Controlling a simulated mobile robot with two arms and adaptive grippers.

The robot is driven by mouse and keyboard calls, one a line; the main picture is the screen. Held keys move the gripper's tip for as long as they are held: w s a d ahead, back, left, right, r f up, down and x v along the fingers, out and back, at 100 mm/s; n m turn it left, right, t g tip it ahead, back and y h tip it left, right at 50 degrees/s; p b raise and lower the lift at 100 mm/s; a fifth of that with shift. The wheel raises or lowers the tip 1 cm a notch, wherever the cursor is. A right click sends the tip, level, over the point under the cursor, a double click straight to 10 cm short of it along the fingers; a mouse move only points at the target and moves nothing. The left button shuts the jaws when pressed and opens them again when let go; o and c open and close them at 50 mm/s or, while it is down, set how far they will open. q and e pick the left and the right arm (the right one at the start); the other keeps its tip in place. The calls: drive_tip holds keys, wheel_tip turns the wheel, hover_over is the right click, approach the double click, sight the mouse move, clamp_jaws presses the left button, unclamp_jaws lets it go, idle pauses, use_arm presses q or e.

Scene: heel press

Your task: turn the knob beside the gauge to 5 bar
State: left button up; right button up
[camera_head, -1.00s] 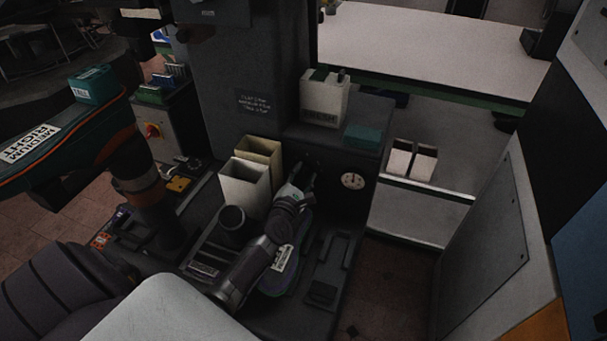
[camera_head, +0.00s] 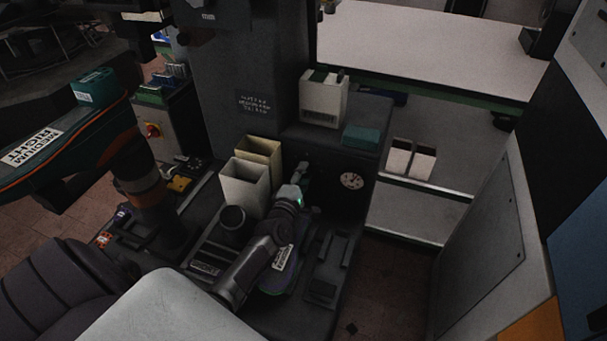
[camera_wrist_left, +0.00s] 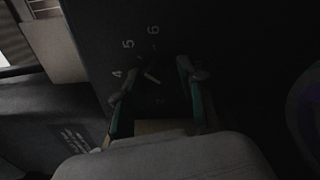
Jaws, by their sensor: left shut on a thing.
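My left gripper (camera_head: 303,178) reaches the dark front panel left of the round white gauge (camera_head: 351,181). In the left wrist view its two teal-edged fingers (camera_wrist_left: 155,92) are on either side of the dark knob (camera_wrist_left: 150,90), shut on it. The knob is hard to make out in the shadow. A short white mark (camera_wrist_left: 152,77) shows between the fingertips, slanting up and left. The numerals 4, 5 and 6 (camera_wrist_left: 153,31) are printed around the knob. The gauge's needle is too small to read. My right gripper is not in view.
Two open bins, one cream (camera_head: 262,152) and one white (camera_head: 245,185), stand just left of the gripper. A white container (camera_head: 323,99) and a teal box (camera_head: 361,137) sit on the ledge above. A large grey cabinet (camera_head: 490,245) stands at right.

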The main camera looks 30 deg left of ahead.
use_arm(q)
drive_tip(key=shift+f, duration=0.1)
idle(0.4)
drive_tip(key=o, duration=1.1)
drive_tip(key=shift+o, duration=0.2)
drive_tip(key=v, duration=1.2)
drive_tip(key=shift+d, duration=0.1)
